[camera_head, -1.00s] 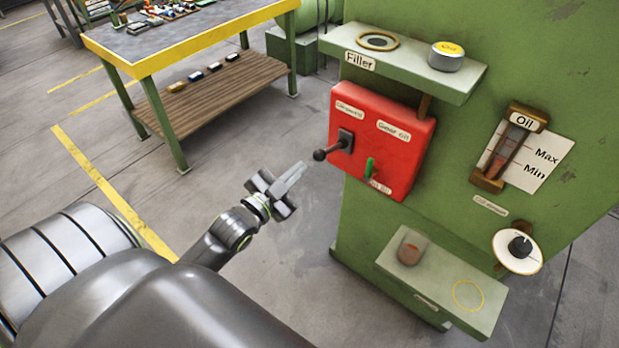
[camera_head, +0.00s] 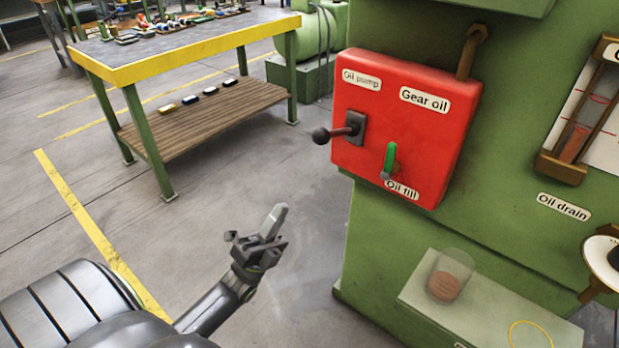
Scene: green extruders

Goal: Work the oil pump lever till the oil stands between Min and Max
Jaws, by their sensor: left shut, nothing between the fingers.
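The oil pump lever (camera_head: 335,134) has a dark ball knob and sticks out to the left from the red gear oil box (camera_head: 425,135), under the "Oil pump" label. My left gripper (camera_head: 274,222) is shut and empty, in the air below and left of the lever, apart from it. The oil gauge (camera_head: 580,125) is cut off at the right edge; reddish oil (camera_head: 574,143) shows low in its tube. The Min and Max words are out of view. My right gripper is not in view.
A green-handled oil fill tap (camera_head: 389,160) hangs on the box front. Below, a clear cup (camera_head: 449,277) with brown contents stands on a shelf (camera_head: 490,310). An "Oil drain" label (camera_head: 563,206) and a white dial (camera_head: 603,257) are at right. A workbench (camera_head: 180,62) stands back left.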

